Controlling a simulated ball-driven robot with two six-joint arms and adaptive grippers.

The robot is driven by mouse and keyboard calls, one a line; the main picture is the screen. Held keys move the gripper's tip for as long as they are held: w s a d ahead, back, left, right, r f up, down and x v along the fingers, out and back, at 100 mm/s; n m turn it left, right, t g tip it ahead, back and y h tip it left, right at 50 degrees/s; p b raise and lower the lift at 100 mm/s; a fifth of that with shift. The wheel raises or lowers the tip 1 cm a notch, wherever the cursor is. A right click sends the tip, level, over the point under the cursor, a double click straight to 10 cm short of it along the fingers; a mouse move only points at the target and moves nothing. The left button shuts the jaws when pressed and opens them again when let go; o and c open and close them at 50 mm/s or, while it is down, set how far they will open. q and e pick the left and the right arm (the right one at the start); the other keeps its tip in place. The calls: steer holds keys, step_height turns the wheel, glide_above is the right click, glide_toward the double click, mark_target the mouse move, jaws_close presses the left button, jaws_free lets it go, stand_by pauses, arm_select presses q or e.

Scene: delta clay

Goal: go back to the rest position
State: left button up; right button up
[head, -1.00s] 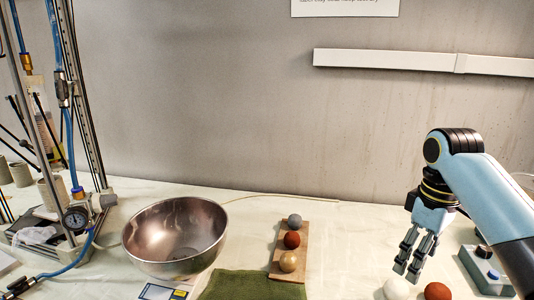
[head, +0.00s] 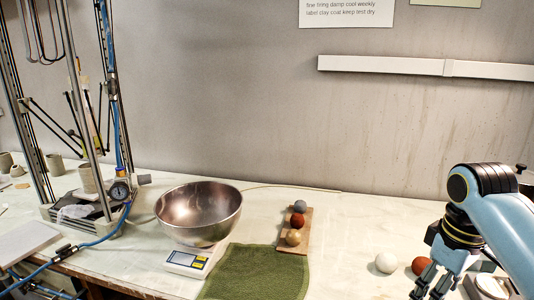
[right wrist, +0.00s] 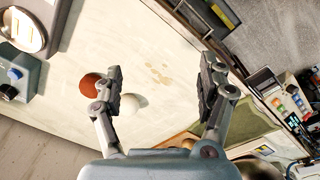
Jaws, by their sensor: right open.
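My right gripper (head: 430,284) is at the lower right of the head view, pointing down over the table's right side. In the right wrist view its two fingers (right wrist: 160,95) are spread wide with nothing held between them. A white ball (head: 387,262) and a red-brown ball (head: 421,265) lie on the table beside it; both also show near the left finger in the right wrist view, the white one (right wrist: 130,103) and the red-brown one (right wrist: 90,85). My left gripper is not in view.
A steel bowl (head: 185,215) rests on a scale (head: 187,262). A wooden board (head: 291,246) holds grey, red-brown and tan balls in a row. A green towel (head: 255,275) lies in front. A metal-framed apparatus (head: 85,125) stands at left. The table between board and white ball is clear.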

steer(key=s+a+r+m+t, duration=0.1)
steer(key=s+m+t, duration=0.1)
steer(key=s, duration=0.9)
steer(key=s+a+r+m+t, duration=0.1)
steer(key=s+a+m, duration=0.15)
steer(key=s, duration=0.95)
steer(key=s+d+f+g+b, duration=0.2)
steer(key=f+b, duration=0.9)
steer(key=f, duration=2.7)
arm_select(q)
step_height(320, 180, down, 18)
steer(key=s+b, duration=0.2)
steer(key=b, duration=0.4)
steer(key=shift+b, duration=0.4)
arm_select(e)
steer(key=s+d+f, duration=0.2)
steer(key=s+f, duration=1.6)
steer(key=f, duration=0.4)
steer(key=shift+s+m+g+h, duration=0.2)
steer(key=shift+m+g+h, duration=0.1)
steer(key=shift+m, duration=0.05)
